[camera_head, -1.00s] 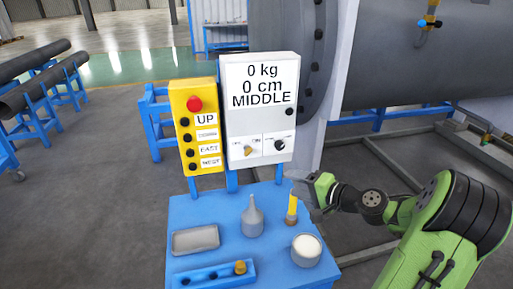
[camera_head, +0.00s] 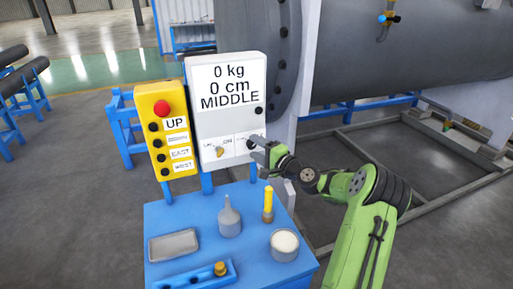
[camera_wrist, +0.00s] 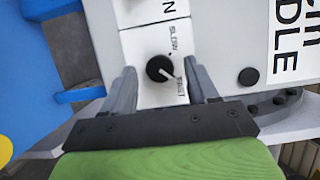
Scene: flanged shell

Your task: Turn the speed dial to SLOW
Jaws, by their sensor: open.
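The speed dial is a small black round knob (camera_wrist: 159,67) with a white pointer, on a white plate lettered SLOW and FAST. In the wrist view it lies between my two fingertips, with a gap on each side. The pointer slants to the lower right there. My gripper (camera_wrist: 163,82) is open and faces the panel; I cannot tell how far its tips are from the plate. In the head view my gripper (camera_head: 257,150) is at the lower right of the white control box (camera_head: 230,126), partly covering the dial's plate. The box's display reads 0 kg, 0 cm, MIDDLE.
An orange-yellow knob (camera_head: 219,151) sits left of the dial. A yellow button box (camera_head: 142,128) with a red button stands left of the white box. Below is a blue table (camera_head: 190,212) with a tray, a funnel-like bottle, a yellow-topped tool and a cup.

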